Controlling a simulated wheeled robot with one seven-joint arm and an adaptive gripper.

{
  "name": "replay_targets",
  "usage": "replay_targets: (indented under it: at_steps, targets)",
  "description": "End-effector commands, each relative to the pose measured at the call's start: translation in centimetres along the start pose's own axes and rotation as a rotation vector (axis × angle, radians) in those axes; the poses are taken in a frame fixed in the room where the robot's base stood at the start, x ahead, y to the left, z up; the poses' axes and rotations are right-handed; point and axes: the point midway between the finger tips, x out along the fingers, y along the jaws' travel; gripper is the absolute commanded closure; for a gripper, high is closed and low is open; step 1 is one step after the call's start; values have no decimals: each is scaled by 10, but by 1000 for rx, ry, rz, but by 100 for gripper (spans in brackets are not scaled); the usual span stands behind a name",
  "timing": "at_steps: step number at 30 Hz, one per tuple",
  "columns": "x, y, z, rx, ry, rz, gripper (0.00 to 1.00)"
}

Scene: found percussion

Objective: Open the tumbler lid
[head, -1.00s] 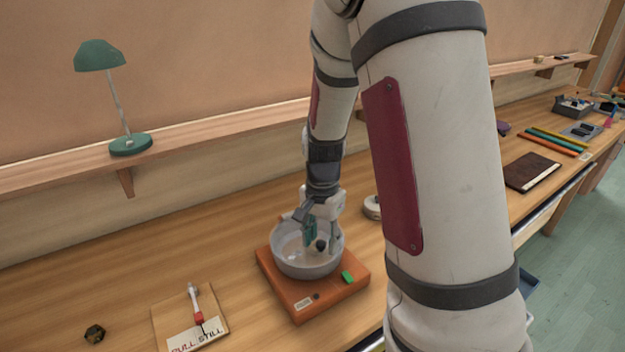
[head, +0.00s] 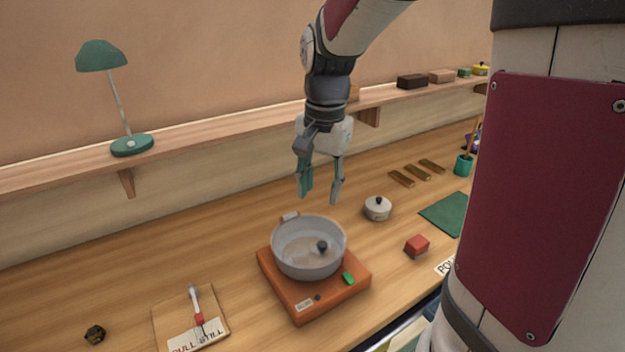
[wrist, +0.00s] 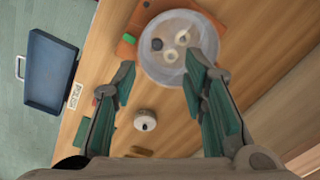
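The tumbler (head: 309,262) is a round grey drum like a bowl on an orange base (head: 320,306) with a green block on its front edge. A dark ball (head: 322,246) shows in it, and the wrist view also shows pale pieces inside the tumbler (wrist: 205,42). A small pinkish tab (head: 290,217) shows at its back rim. I cannot make out a separate lid or tell whether a clear one covers it. My gripper (head: 320,193) is open and empty, above and behind the tumbler, fingers pointing down. Its fingers frame the view in the wrist picture (wrist: 158,80).
A board with a small lever (head: 195,308) lies left. The wall shelf (head: 225,122) with a green lamp (head: 118,100) runs behind. Bare table lies behind and left.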

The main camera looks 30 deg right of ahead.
Motion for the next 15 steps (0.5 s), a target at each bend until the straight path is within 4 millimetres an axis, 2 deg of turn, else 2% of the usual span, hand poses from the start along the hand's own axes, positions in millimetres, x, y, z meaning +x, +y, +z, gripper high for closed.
replay_targets:
  at_steps: [7,15]
  targets:
    - [-30,7,34,-204,29,-72,60]
    - [-48,13,57,-354,52,-117,60]
